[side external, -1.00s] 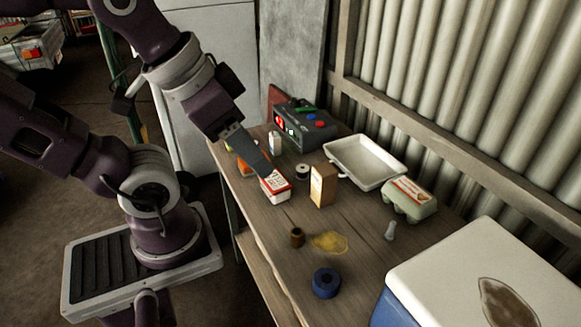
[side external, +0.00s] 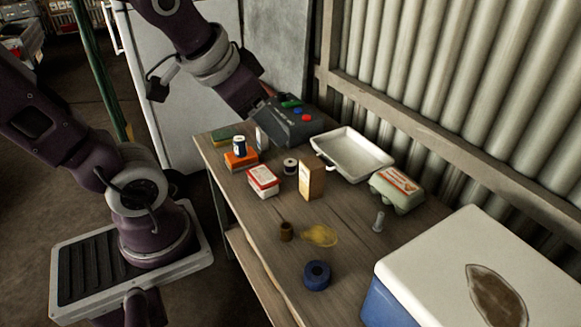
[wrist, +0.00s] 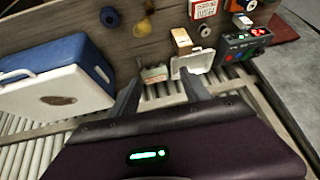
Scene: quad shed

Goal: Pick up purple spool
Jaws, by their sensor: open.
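No spool reads clearly as purple. A small spool with pale ends and a dark centre (side external: 290,165) stands on the bench between the red-and-white box and the tan carton; it looks greyish purple in the wrist view (wrist: 205,30). A dark and white spool (side external: 239,143) sits on an orange box (side external: 240,160).
The dark device with coloured buttons (side external: 290,122), white tray (side external: 350,150), egg carton (side external: 397,190), tan carton (side external: 311,180) and red-and-white box (side external: 263,181) crowd the bench. A blue roll (side external: 317,275) and a cooler (side external: 450,265) are nearer. The corrugated wall bounds the back.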

